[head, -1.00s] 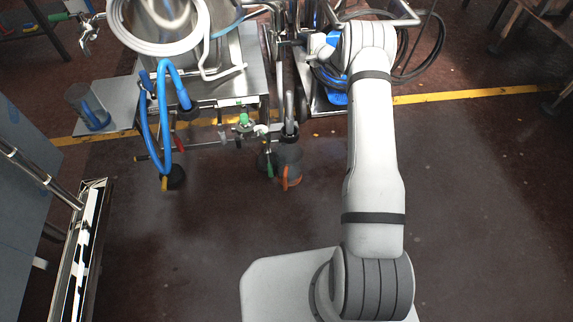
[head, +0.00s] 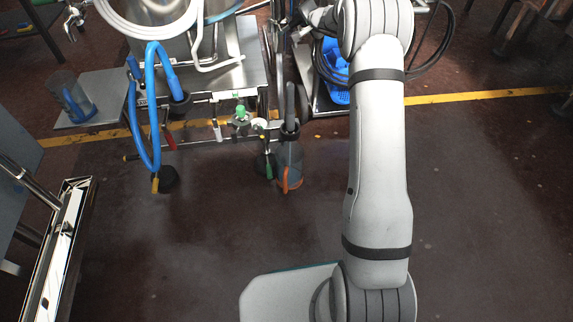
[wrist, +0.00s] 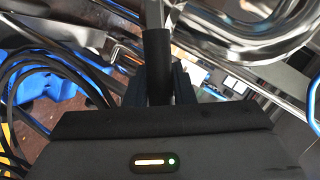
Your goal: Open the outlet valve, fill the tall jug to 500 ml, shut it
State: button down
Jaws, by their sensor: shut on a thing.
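My gripper (wrist: 158,88) is shut on a dark cylindrical grip (wrist: 157,52) on a thin metal rod in the wrist view. I cannot tell whether this is the outlet valve's handle. The gripper is not clearly seen in the head view. A clear jug with an orange handle (head: 291,158) hangs or stands below the steel frame; I cannot tell which. A green-topped fitting (head: 240,113) sits on the front pipe. Liquid levels are not readable.
A blue hose (head: 153,120) loops down in front of the steel cart. A white coiled hose (head: 150,22) lies at the top. Dark cables and a blue object (head: 335,68) sit behind my arm. The floor (head: 230,235) in front is clear.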

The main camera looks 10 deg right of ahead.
jog(key=shift+a+r+n+h+b, duration=0.25)
jog(key=shift+n+h+b, duration=0.2)
jog(key=shift+b, duration=0.2)
dwell(2.6)
